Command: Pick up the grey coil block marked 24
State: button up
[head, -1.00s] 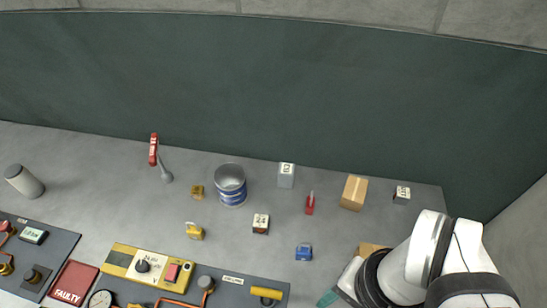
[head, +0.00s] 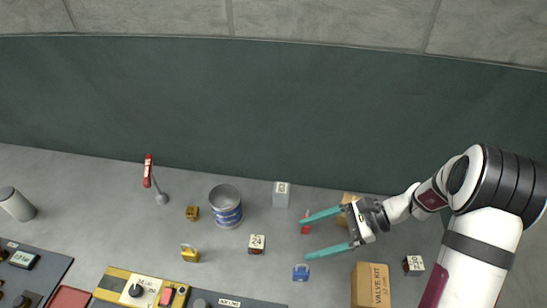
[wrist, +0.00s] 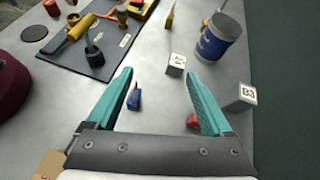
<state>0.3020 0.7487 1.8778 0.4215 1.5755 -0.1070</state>
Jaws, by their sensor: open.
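My gripper (head: 304,238) is open and empty, its teal fingers pointing left above the bench; its fingers also show in the wrist view (wrist: 158,73). A small block marked 24 (head: 256,243), with dark reddish sides in the head view, stands left of the fingertips; it appears beyond them in the wrist view (wrist: 176,64). A light grey block (head: 281,195) stands behind it; its label looks like B3 in the wrist view (wrist: 245,95). Another dark labelled block (head: 413,265) stands right, below my arm; its mark is unclear. The dark grey block seen earlier at back right is hidden now.
A red item (head: 305,229) lies between the fingers in the head view, a blue one (head: 301,272) just in front. A cardboard box (head: 350,198) is partly behind my gripper; the valve kit box (head: 371,286) is nearer. A blue-banded tin (head: 226,207) stands left.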

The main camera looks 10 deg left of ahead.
aim_at(265, 243)
jog(key=w+f+m, duration=0.1)
jog(key=f, duration=0.1)
jog(key=w+f+t+y, duration=0.1)
jog(key=f, duration=0.1)
jog(key=w+f+m+y, duration=0.1)
jog(key=f, duration=0.1)
jog(key=shift+d+f+m, duration=0.15)
jog(key=shift+d+m, duration=0.05)
jog(key=shift+m, duration=0.1)
jog(key=x, duration=1.5)
jog(key=shift+w+a+f, duration=0.1)
grip_shut()
